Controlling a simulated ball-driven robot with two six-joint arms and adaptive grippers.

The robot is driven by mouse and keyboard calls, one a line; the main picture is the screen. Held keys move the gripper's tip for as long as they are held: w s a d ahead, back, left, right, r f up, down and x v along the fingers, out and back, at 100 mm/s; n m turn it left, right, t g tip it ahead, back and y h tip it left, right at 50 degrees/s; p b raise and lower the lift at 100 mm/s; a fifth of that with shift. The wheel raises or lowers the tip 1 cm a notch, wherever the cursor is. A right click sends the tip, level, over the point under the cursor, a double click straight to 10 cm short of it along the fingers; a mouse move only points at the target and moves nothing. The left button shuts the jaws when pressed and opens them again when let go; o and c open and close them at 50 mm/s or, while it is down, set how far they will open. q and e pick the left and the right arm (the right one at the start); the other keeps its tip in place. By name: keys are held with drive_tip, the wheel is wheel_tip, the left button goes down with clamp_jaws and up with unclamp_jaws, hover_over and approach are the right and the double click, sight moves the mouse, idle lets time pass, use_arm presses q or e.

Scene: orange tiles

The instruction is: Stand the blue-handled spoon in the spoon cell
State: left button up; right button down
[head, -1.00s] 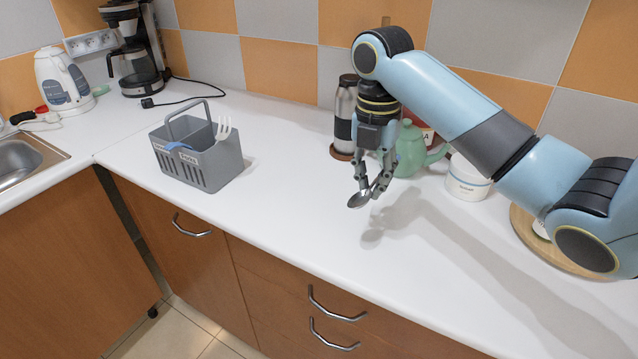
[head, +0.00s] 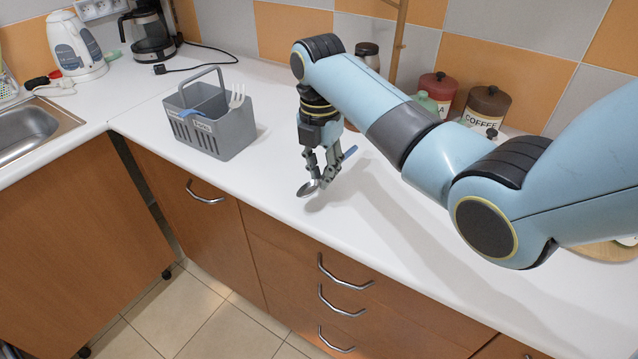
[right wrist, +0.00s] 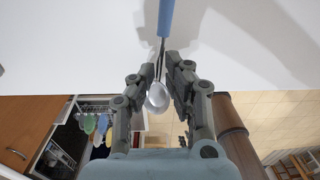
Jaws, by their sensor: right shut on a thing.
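The blue-handled spoon is held by my right gripper (head: 321,178) above the white worktop. Its metal bowl (head: 307,189) points down and left, and its blue handle (head: 349,152) sticks out up and right, so it is tilted. In the right wrist view the spoon bowl (right wrist: 158,95) and blue handle (right wrist: 166,18) show, with the gripper fingertips (right wrist: 167,62) closed on the metal neck. The grey cutlery caddy (head: 232,134) stands left of the gripper, apart from it. A pale fork (head: 237,97) stands in its right part. Its front labels are too small to read surely. My left gripper is out of view.
A kettle (head: 76,45) and coffee maker (head: 150,32) stand at the back left, beyond the sink (head: 30,128). The worktop between caddy and gripper is clear.

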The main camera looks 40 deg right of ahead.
sight(319, 197)
drive_tip(key=shift+w+a+f, duration=0.15)
drive_tip(key=shift+a+f, duration=0.1)
drive_tip(key=shift+f, duration=0.35)
wheel_tip(319, 197, down, 2)
drive_tip(key=shift+p, duration=0.6)
drive_tip(key=shift+f, duration=0.4)
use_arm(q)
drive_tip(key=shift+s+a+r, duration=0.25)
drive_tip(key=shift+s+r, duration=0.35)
use_arm(e)
drive_tip(key=shift+f, duration=0.1)
drive_tip(key=c, duration=1.3)
unclamp_jaws()
drive_tip(key=shift+c, duration=0.2)
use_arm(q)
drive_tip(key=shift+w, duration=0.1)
use_arm(e)
drive_tip(key=shift+f, duration=0.1)
